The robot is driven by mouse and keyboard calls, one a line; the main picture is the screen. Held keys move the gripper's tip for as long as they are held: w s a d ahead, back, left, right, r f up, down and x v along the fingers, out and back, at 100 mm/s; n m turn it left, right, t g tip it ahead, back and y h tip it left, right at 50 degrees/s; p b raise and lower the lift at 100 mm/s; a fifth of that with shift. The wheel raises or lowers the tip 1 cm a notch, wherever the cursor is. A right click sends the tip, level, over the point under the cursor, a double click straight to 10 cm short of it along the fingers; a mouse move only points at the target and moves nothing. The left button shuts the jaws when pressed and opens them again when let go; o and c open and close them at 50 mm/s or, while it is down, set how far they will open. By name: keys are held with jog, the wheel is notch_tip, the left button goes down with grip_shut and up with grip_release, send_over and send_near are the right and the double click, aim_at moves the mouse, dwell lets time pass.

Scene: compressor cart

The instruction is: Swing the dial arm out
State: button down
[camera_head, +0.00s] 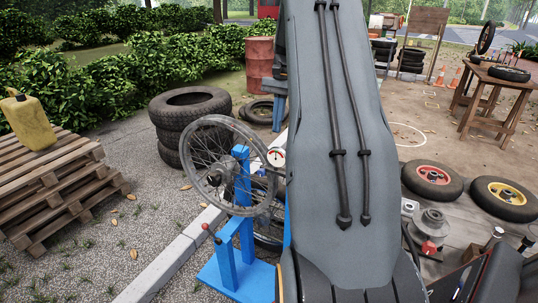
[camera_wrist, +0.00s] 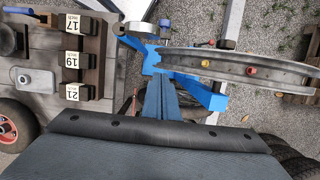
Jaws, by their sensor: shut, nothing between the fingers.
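A blue wheel stand (camera_head: 237,262) holds a spoked wheel (camera_head: 187,160) upright. A small round dial (camera_head: 277,156) with a white and red face sits right of the wheel, beside my arm's edge. The dial arm itself cannot be clearly made out. In the wrist view the wheel's rim (camera_wrist: 240,66) runs across the right side, and blue stand parts (camera_wrist: 205,94) lie beyond my fingers. A round silvery part (camera_wrist: 141,29), possibly the dial, is above them. My gripper (camera_wrist: 168,78) is shut and empty, near the stand; whether it touches is unclear. My arm hides it in the head view.
Stacked tires (camera_head: 188,104), a red barrel (camera_head: 260,58) and pallets (camera_head: 60,190) stand around. Tires (camera_head: 432,178) lie at right. Gravel at left is open.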

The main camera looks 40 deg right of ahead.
aim_at(268, 156)
jog(key=a+f+p, duration=0.1)
jog(key=f, duration=0.2)
jog(key=s+a+f+p, duration=0.1)
jog(key=a+f+p, duration=0.1)
jog(key=f, duration=0.1)
jog(key=s+a+f+p, duration=0.1)
jog(key=f+p, duration=0.1)
jog(key=f, duration=0.1)
jog(key=shift+a+f, duration=0.15)
jog(key=shift+a, duration=0.2)
jog(key=shift+s+a+f, duration=0.2)
jog(key=shift+s+a, duration=0.05)
jog(key=shift+a, duration=0.4)
jog(key=shift+a, duration=0.1)
